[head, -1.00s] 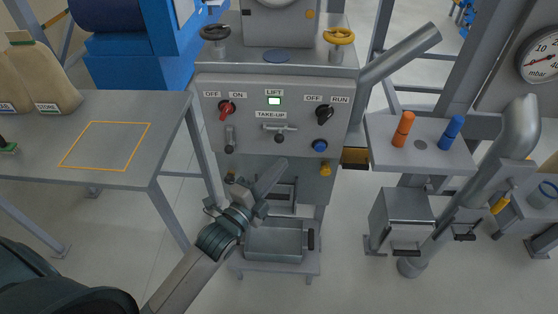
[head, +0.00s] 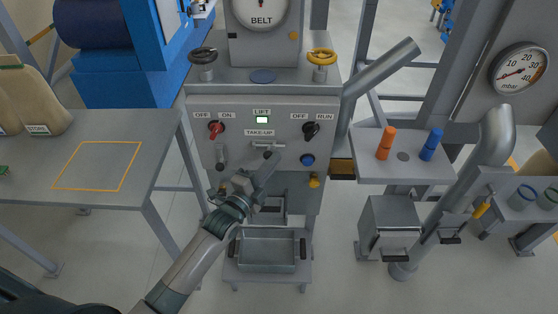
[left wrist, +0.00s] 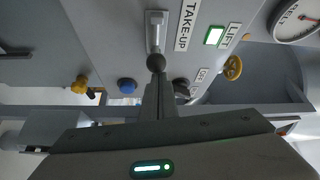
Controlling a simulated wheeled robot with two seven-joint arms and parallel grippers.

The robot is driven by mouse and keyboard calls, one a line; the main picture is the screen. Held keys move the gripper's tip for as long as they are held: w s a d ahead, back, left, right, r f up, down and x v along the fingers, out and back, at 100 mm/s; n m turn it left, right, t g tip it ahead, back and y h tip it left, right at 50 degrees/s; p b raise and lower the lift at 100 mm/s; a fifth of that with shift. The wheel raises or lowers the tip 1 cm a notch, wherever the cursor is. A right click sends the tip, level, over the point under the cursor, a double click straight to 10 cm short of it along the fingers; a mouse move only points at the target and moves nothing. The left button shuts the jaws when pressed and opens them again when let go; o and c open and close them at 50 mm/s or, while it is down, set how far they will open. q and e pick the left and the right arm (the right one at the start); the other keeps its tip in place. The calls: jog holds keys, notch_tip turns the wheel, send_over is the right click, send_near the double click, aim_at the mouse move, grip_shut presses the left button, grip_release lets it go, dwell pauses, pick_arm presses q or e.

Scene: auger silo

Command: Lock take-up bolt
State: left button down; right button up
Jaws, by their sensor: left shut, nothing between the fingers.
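The take-up bolt (head: 264,146) is a small metal bolt on the grey panel under the TAKE-UP label (head: 259,133). In the left wrist view the bolt (left wrist: 156,32) ends in a dark round knob (left wrist: 156,62). My left gripper (head: 269,162) is shut and empty just below the bolt in the head view. In the left wrist view its closed fingertips (left wrist: 158,82) are right at the knob; I cannot tell whether they touch it. The fingers partly hide the bolt's knob end in the head view. My right gripper is in neither view.
The panel also has a red OFF/ON switch (head: 216,129), a lit green LIFT lamp (head: 262,120), a black OFF/RUN knob (head: 310,129) and a blue button (head: 307,160). A metal bin (head: 267,251) stands below. A side shelf (head: 403,170) holds orange and blue pegs.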

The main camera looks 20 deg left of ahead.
aim_at(265, 156)
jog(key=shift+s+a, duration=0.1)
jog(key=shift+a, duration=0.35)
pick_arm(q)
jog(key=shift+a, duration=0.15)
jog(key=a, duration=0.1)
jog(key=s+a, duration=0.1)
jog(key=a, duration=0.1)
jog(key=shift+a, duration=0.1)
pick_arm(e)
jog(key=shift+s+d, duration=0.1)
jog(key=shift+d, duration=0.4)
pick_arm(q)
jog(key=shift+w, duration=0.1)
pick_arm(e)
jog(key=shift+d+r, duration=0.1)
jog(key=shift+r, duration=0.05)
